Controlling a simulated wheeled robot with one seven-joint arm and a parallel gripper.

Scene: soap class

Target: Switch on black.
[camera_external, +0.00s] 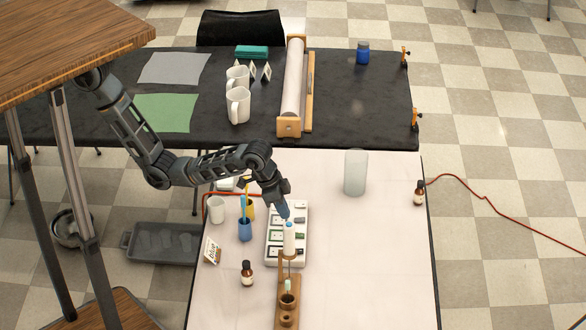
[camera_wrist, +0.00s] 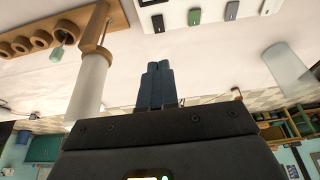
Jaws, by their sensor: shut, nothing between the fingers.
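A white switch panel (camera_external: 270,262) lies on the pale table, with dark and green switches on it. In the wrist view, part of the panel (camera_wrist: 175,10) shows at the top. My gripper (camera_external: 285,213) is shut and empty, fingers pointing down over the panel's upper middle. In the wrist view my gripper's fingertips (camera_wrist: 153,66) look apart from the switches. I cannot tell its exact height or whether any switch is on.
A white cylinder (camera_external: 290,240) on a wooden stand (camera_external: 287,312) hides part of the panel; the cylinder also shows close left of the fingers in the wrist view (camera_wrist: 88,85). A blue cup (camera_external: 245,231) and white cup (camera_external: 217,208) stand left. A frosted cylinder (camera_external: 355,173) stands right.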

